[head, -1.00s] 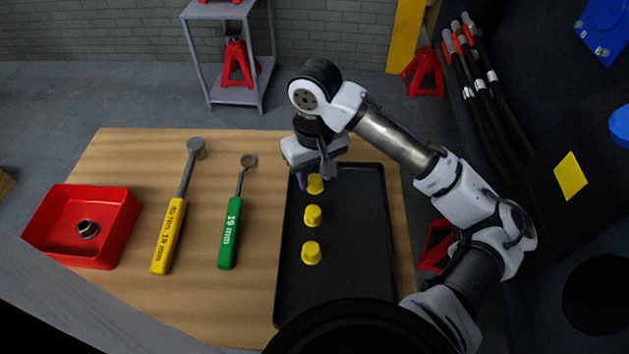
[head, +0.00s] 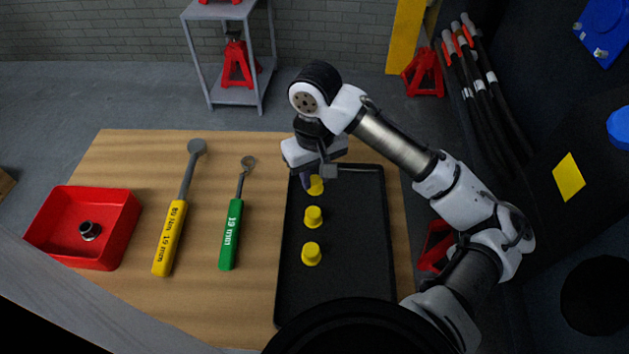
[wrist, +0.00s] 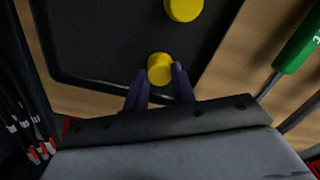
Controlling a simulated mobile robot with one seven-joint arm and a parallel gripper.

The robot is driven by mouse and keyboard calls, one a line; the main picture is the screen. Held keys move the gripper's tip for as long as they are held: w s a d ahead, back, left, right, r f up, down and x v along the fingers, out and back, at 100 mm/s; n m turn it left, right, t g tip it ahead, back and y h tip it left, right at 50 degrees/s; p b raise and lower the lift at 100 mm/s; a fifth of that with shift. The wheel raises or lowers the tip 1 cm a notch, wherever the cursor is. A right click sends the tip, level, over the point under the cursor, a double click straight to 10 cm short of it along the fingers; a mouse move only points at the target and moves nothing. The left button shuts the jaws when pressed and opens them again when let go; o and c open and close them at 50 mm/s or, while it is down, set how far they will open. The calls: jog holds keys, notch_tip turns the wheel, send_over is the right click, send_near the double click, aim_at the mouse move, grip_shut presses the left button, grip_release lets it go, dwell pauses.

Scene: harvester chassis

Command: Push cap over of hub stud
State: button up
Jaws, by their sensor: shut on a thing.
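Several yellow caps stand in a row on a black tray on the wooden table. My gripper (head: 308,180) is at the far cap (head: 316,186), and its fingers reach down to the tray. In the wrist view my gripper (wrist: 160,80) is shut on this far cap (wrist: 160,66), which sits between the two fingertips. The middle cap (head: 313,217) and the near cap (head: 311,253) stand free; one free cap also shows at the top of the wrist view (wrist: 184,8). At the right edge, a blue hub (head: 604,25) with small studs is partly in view.
The black tray (head: 350,260) has bare room on its right. A green wrench (head: 231,232), a yellow wrench (head: 169,238) and a red bin (head: 60,245) with a socket lie to the left. Hoses (head: 478,75) and the dark chassis are on the right.

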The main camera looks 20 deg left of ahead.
aim_at(314, 181)
jog(key=shift+r+p, duration=3.1)
jog(key=shift+p, duration=0.1)
jog(key=shift+f, duration=0.1)
jog(key=shift+f, duration=0.1)
jog(key=shift+s, duration=0.15)
